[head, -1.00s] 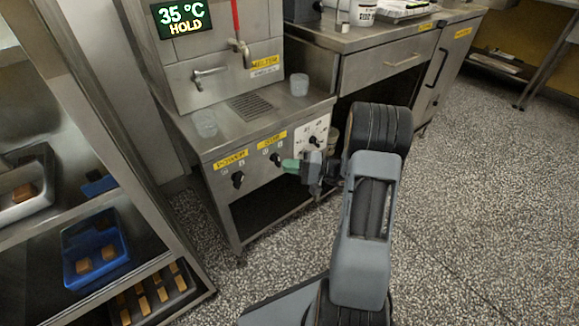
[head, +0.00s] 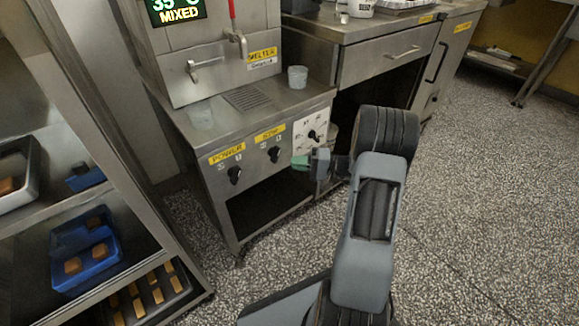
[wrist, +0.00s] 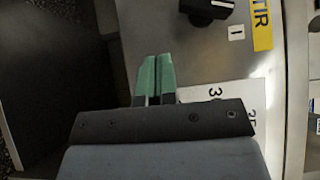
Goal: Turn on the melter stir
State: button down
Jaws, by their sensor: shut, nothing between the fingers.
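The melter (head: 205,75) is a steel unit with its display (head: 178,13) reading 35 °C MIXED. On its front panel are a black power knob (head: 234,175), a black stir knob (head: 274,154) under a yellow label, and a white temperature dial (head: 312,134). My gripper (head: 299,162) is shut and empty, its green fingertips just right of the stir knob and below the dial. In the wrist view the fingertips (wrist: 156,75) are together, apart from the stir knob (wrist: 207,9). The stir label (wrist: 262,25) and a "1" mark show beside that knob, which is partly cut off at the top edge.
A rack (head: 150,225) at left holds a blue tray (head: 112,265) with brown pieces. A steel counter (head: 345,40) adjoins at right. The speckled floor at right is clear.

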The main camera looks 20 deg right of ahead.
jog(key=f+p+v, duration=0.1)
jog(key=p+v, duration=0.1)
jog(key=v, duration=0.7)
jog(key=shift+s+a+f, duration=0.15)
jog(key=shift+s+f, duration=0.05)
jog(key=shift+f, duration=0.2)
